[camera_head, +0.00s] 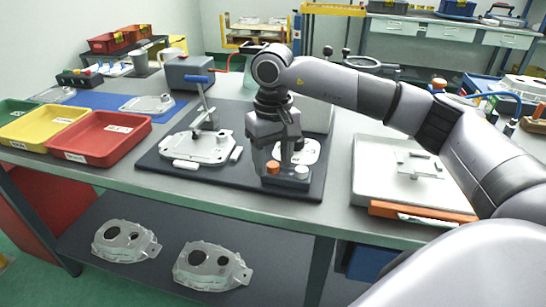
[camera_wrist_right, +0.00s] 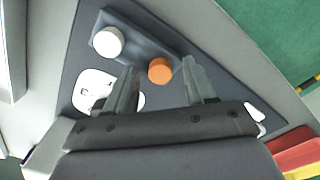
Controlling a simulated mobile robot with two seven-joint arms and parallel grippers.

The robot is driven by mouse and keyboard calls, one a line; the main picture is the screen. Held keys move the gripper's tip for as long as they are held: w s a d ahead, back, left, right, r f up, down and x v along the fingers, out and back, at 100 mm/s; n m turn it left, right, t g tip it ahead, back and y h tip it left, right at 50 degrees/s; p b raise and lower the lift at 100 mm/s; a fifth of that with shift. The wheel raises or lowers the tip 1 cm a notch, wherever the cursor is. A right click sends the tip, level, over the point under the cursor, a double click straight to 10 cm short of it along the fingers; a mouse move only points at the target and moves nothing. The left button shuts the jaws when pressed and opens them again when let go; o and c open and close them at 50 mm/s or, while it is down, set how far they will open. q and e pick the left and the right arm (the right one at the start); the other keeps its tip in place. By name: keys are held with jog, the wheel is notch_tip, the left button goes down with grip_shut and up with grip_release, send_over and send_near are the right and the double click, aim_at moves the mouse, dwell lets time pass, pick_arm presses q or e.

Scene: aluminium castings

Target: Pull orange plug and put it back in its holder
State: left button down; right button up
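The orange plug (camera_head: 272,167) stands upright on a small grey holder block (camera_head: 286,180) at the front edge of the dark mat. A white plug (camera_head: 301,172) stands beside it on the same block. My right gripper (camera_head: 277,156) is over the block, pointing down. In the right wrist view, its two fingers (camera_wrist_right: 162,76) are spread apart, and the orange plug (camera_wrist_right: 160,70) shows in the gap between the fingertips, with no visible contact. The white plug (camera_wrist_right: 107,42) is outside the fingers. My left gripper is not in view.
A white casting (camera_head: 311,150) lies partly hidden behind my right gripper. Another casting (camera_head: 205,148) with a blue-handled clamp (camera_head: 199,79) is to the left. Red (camera_head: 101,138) and yellow (camera_head: 43,126) trays stand farther left. A white plate (camera_head: 400,170) is at right.

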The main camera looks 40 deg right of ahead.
aim_at(274, 165)
dwell(0.3)
jog(key=shift+r, duration=0.35)
notch_tip(274, 165, up, 6)
jog(key=shift+r, duration=0.25)
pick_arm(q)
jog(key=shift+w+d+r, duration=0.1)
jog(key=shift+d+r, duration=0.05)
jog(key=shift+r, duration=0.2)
pick_arm(e)
jog(key=shift+s, duration=0.1)
